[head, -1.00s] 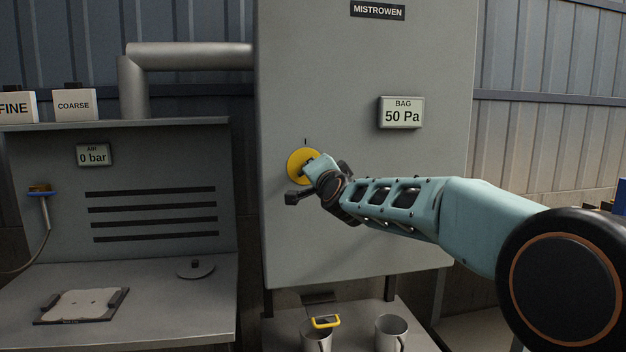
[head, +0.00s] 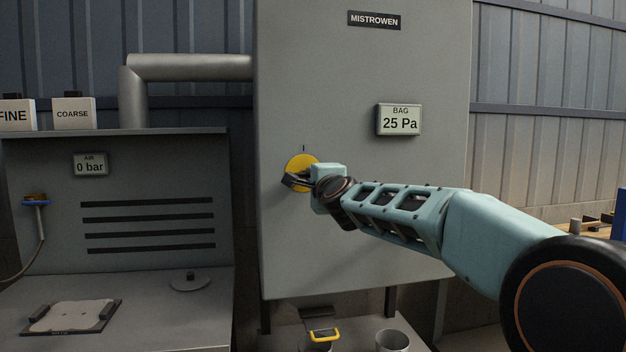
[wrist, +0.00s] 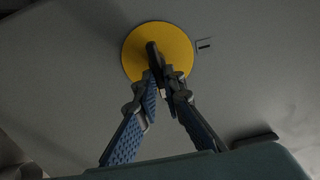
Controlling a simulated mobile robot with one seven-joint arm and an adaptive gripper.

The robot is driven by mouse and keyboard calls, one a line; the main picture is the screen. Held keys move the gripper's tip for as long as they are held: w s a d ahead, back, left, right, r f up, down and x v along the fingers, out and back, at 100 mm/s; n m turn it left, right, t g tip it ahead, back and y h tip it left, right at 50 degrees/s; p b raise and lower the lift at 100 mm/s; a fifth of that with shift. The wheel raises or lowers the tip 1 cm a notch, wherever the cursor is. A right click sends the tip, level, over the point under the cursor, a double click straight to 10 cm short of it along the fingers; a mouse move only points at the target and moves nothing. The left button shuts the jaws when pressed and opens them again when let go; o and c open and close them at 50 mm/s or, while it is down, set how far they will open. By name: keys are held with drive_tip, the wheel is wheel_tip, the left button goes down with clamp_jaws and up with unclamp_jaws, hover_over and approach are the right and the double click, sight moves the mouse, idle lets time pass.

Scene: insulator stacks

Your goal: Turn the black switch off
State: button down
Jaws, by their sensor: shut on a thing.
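The black switch (wrist: 152,55) is a dark handle on a round yellow plate (wrist: 178,44). In the head view the yellow plate (head: 300,162) is on the front of the grey cabinet, with an "I" mark above it. My gripper (wrist: 159,78) is shut on the switch handle, its two blue-padded fingers on either side of it. In the head view my gripper (head: 296,181) and wrist hide most of the handle. In the wrist view the handle is tilted a little from the picture's vertical, and a small mark is right of the plate.
The grey cabinet (head: 360,230) carries a "BAG 25 Pa" display (head: 399,120). Below it stand two cups, one (head: 392,342) at the right, and a yellow-handled part (head: 323,335). A workbench (head: 160,310) with a flat plate (head: 72,317) is at the left.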

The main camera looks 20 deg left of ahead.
idle(0.4)
drive_tip(key=c, duration=2)
unclamp_jaws()
drive_tip(key=shift+c, duration=0.2)
drive_tip(key=v, duration=1.2)
drive_tip(key=shift+s+a, duration=0.1)
